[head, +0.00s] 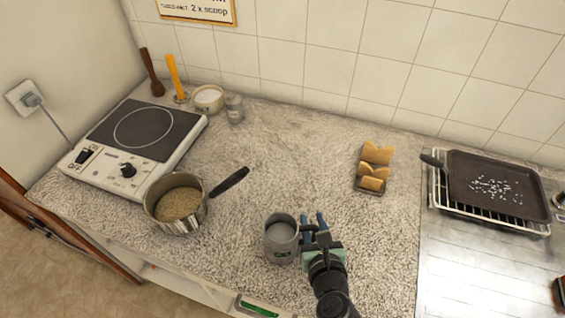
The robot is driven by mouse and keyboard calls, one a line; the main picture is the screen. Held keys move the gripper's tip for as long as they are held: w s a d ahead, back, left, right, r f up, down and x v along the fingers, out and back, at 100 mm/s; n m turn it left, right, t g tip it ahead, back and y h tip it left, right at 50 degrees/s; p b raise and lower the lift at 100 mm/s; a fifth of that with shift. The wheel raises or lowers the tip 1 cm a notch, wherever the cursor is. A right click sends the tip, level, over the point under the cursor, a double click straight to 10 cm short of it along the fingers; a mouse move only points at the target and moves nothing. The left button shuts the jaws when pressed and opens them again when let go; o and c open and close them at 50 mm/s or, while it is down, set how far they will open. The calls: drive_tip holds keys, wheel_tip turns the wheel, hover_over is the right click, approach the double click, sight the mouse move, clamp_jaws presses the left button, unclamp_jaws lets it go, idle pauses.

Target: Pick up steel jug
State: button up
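The steel jug (280,243), a grey metal cylinder with an open top, stands upright near the front edge of the counter. Its handle side faces right, toward my gripper (314,221). My gripper's blue fingers are just right of the jug, beside its handle, and a gap shows between them. The handle is partly hidden by the fingers, so I cannot tell whether they touch it. The inside of the jug looks plain grey.
A saucepan (188,225) of grains stands left of the jug, its black handle (230,181) pointing toward the back right. A hot plate (140,135) is at left. A small bread rack (372,182) and a pan (497,186) are at right. The middle counter is clear.

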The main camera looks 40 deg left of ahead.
clamp_jaws()
drive_tip(key=shift+r, duration=0.1)
idle(1.2)
